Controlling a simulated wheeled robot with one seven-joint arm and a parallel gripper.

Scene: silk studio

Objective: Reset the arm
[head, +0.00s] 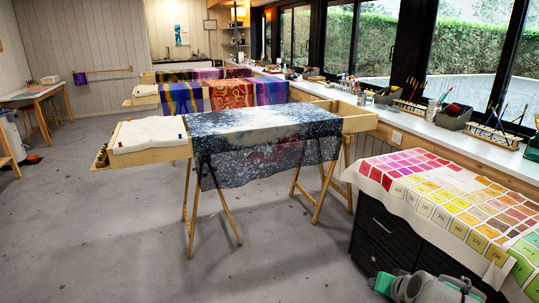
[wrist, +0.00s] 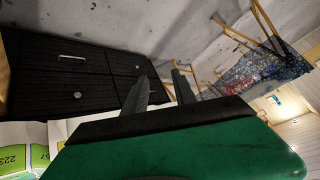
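My gripper (wrist: 160,80) shows in the wrist view as two dark fingers standing apart beyond a green and black housing. It is open, and nothing is between the fingers. In the head view, a grey and teal part of my arm (head: 428,288) shows at the bottom right, in front of the dark cabinet. I cannot make out the fingers there. The wrist view is tilted, with the dark drawer cabinet (wrist: 75,70) to the left of the fingers and the draped frame table (wrist: 265,72) to the right.
A colour-swatch cloth (head: 445,195) covers the dark cabinet (head: 385,240) close by at the right. A wooden frame table draped with blue-white cloth (head: 265,140) stands mid-room. A long counter with brushes and jars (head: 420,125) runs under the windows. The grey floor (head: 110,230) at left is clear.

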